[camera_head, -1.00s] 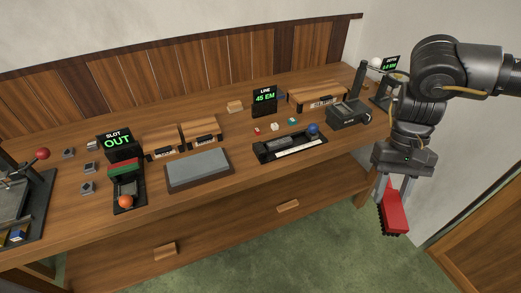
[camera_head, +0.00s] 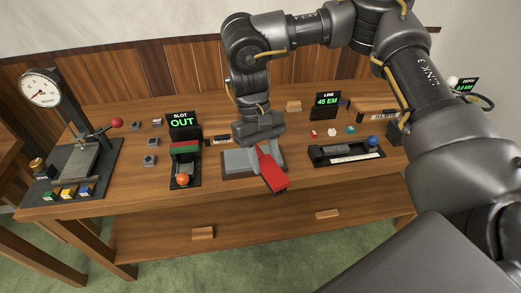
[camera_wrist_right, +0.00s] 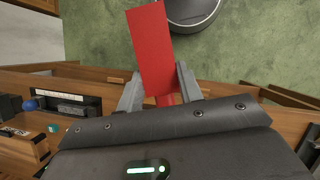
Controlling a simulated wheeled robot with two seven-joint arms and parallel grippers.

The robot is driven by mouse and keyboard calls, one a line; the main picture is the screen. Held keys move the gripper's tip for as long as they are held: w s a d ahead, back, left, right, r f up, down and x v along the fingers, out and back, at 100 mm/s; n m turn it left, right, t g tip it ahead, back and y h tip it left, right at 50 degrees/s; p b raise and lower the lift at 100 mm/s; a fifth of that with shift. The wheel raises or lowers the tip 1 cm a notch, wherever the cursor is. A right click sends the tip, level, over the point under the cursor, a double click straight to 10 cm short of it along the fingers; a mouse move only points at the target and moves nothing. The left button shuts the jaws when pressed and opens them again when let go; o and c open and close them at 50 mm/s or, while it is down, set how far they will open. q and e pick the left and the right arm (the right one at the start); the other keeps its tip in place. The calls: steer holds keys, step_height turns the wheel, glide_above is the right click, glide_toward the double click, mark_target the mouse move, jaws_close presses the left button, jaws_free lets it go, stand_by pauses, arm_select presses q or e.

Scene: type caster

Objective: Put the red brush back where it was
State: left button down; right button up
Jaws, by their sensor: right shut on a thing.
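The red brush (camera_head: 271,171) is held in my right gripper (camera_head: 262,158), above the front part of the workbench and in front of the grey stone slab (camera_head: 237,161). In the right wrist view the brush (camera_wrist_right: 150,48) shows as a flat red block between the two grey fingers (camera_wrist_right: 157,92), pointing away from the wrist. Its bristles are hidden there. The gripper partly covers the slab. My left gripper does not show in these views.
A SLOT display reading OUT (camera_head: 181,121) and a tray with an orange ball (camera_head: 183,179) stand left of the brush. A black tray with a blue ball (camera_head: 373,141) lies to the right. A dial press (camera_head: 40,88) stands far left.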

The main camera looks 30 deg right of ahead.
steer(key=shift+w+a, duration=0.15)
steer(key=shift+a, duration=0.15)
steer(key=n, duration=0.1)
steer(key=n+h+b, duration=0.1)
steer(key=n, duration=0.1)
steer(key=w+d+f+n, duration=0.1)
steer(key=shift+n+t+h, duration=0.3)
steer(key=shift+h, duration=0.1)
steer(key=w+d+f+m+t+y+b, duration=0.1)
steer(key=w+d+m+y+b, duration=0.1)
steer(key=d+m, duration=0.3)
steer(key=w+d+f+m+t+y+b, duration=0.2)
steer(key=d+m+b, duration=0.2)
steer(key=m, duration=0.8)
steer(key=w+d+f+m+t+y+b, duration=0.2)
steer(key=d+m, duration=0.3)
steer(key=m, duration=0.4)
steer(key=shift+d+b, duration=0.3)
steer(key=shift+b, duration=0.2)
